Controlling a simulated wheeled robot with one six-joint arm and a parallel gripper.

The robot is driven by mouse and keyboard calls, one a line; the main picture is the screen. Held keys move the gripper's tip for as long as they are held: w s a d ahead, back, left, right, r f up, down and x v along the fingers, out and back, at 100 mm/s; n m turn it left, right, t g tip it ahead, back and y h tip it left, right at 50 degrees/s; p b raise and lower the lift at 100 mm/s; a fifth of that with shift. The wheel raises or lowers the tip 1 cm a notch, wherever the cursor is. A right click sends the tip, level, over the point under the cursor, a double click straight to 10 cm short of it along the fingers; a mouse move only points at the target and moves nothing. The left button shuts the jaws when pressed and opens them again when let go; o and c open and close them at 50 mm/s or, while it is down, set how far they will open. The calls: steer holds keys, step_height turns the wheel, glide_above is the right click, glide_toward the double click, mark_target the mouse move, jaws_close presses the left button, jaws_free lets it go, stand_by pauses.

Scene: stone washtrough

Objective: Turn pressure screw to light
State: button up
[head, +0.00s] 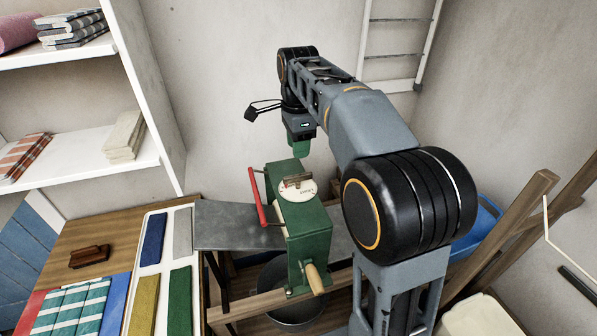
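A green wringer (305,236) stands in the middle of the head view. On its top is a round white dial (306,191) with markings too small to read. A brownish bar-shaped knob, which looks like the pressure screw (296,180), sits across the dial. My gripper (300,150) hangs just above and behind the knob, pointing down, and seems apart from it. Its green fingertips are small and partly merge with the wringer behind, so their opening cannot be made out.
A red lever (257,198) rises at the wringer's left, and a wooden crank handle (315,279) sticks out in front. A grey board (228,225) extends left. A dark tub (292,318) stands below. Shelves with folded cloths (125,136) stand left; wooden beams (505,235) lean right.

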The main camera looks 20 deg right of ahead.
mark_target(298, 175)
step_height(298, 175, down, 9)
steer(key=shift+r, duration=0.15)
steer(key=shift+c, duration=0.2)
jaws_close()
stand_by(0.3)
